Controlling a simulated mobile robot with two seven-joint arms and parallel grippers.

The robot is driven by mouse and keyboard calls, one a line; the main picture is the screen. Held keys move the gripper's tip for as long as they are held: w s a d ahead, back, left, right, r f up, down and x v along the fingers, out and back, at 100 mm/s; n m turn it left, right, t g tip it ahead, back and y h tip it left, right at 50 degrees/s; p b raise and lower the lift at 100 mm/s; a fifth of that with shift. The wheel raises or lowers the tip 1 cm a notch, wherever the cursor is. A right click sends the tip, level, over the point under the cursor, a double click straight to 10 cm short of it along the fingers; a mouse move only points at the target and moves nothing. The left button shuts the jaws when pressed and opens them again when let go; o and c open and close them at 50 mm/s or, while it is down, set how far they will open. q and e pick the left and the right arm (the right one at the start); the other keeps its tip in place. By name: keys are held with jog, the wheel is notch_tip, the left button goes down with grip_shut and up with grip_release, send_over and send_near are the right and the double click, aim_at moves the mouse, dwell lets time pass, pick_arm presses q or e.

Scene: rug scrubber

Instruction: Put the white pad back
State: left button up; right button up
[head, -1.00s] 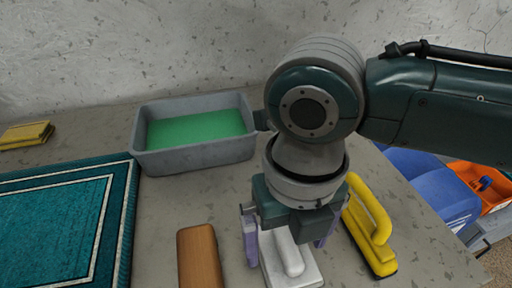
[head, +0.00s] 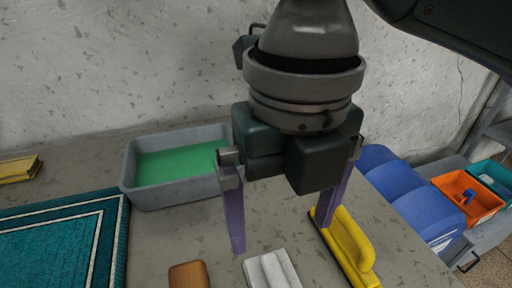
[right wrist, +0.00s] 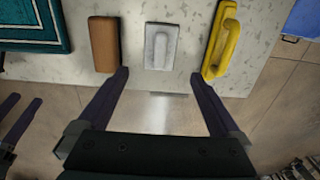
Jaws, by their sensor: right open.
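The white pad (head: 272,270), a flat block with a raised grip along its top, lies on the grey table. It also shows whole in the right wrist view (right wrist: 161,46), between a brown block and a yellow brush. My right gripper (head: 281,236) is open and empty, raised above the pad with its purple fingers apart. In the right wrist view, the pad lies beyond the fingertips (right wrist: 160,75), between their lines and not touched. My left gripper (right wrist: 28,101) shows partly at the left edge of the right wrist view, its two fingers apart with nothing seen between them.
A brown wooden block (head: 188,275) lies left of the pad, and a yellow-handled brush (head: 347,245) lies right. A grey tray with a green inside (head: 182,160) stands behind. A teal rug (head: 55,245) is at left. Blue and orange bins (head: 468,197) stand beyond the table's right edge.

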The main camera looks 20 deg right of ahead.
jog(key=s+a+f+m+t+y, duration=0.25)
jog(key=s+a+m+y, duration=0.2)
jog(key=m, duration=0.95)
jog(key=s+d+f+m+h, duration=0.1)
jog(key=s+d+m+h, duration=0.1)
jog(key=s+d+m, duration=0.2)
jog(key=s+d+f+m+t+h, duration=0.1)
jog(key=s+d+f+m+h, duration=0.1)
jog(key=d+m, duration=0.8)
jog(key=s+m, duration=0.1)
jog(key=m, duration=0.5)
jog(key=shift+s+m, duration=0.3)
jog(key=shift+s, duration=0.05)
notch_tip(320, 180, up, 46)
jog(key=p, duration=4.5)
jog(key=shift+f+p, duration=0.2)
jog(key=shift+p, duration=0.15)
jog(key=shift+a, duration=0.1)
